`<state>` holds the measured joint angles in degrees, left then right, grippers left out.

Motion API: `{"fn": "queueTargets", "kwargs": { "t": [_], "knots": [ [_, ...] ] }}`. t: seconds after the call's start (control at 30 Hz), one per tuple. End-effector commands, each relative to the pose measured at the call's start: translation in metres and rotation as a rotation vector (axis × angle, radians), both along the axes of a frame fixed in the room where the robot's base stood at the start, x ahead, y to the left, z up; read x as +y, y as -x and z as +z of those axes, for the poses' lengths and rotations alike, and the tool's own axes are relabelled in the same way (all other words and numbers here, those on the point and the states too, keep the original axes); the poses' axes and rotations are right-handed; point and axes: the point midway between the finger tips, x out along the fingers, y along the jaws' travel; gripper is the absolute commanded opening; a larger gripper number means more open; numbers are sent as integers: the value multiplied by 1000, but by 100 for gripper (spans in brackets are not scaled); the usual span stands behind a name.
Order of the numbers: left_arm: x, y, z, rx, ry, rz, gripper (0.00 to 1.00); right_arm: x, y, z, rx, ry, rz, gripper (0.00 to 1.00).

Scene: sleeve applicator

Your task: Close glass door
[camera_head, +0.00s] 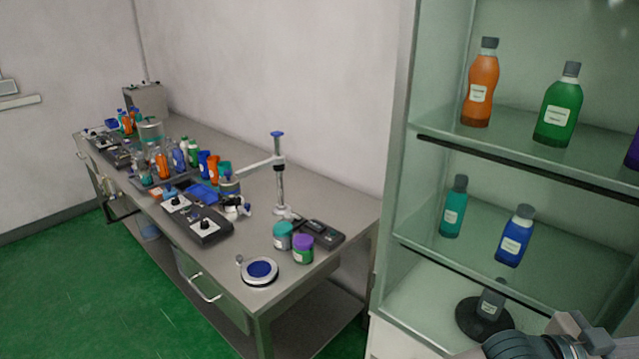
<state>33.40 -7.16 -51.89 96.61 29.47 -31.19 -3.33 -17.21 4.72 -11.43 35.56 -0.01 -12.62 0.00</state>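A glass-fronted cabinet (402,150) stands at the right, its shelves and bottles showing clearly. I cannot make out the glass door itself or tell how far open it stands. Part of one of my arms, with grey blocky parts, shows at the bottom right in front of the cabinet's lower part. I take it for my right gripper (572,338). It is cut off by the frame edge, and its fingertips cannot be made out. My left gripper is not in view.
Upper-shelf bottles include an orange one (480,85) and a green one (558,108); teal (453,208) and blue (514,238) ones stand below. A long grey lab table (330,195) with bottles and instruments runs along the wall. Green floor (60,285) is free at the left.

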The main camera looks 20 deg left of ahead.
Motion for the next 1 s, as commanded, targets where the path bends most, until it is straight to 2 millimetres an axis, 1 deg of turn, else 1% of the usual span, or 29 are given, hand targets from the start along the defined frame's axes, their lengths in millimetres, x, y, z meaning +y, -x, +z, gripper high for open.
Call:
{"fn": "queueTargets", "kwargs": {
  "t": [0.17,0.5,1.0],
  "knots": [
    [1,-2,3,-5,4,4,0,1,6,0,6,-1,-1,56],
    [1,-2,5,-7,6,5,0,5,2,0,3,-5,-2,56],
    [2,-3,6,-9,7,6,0,4,-1,2,-1,-4,-1,56]
  ]
}}
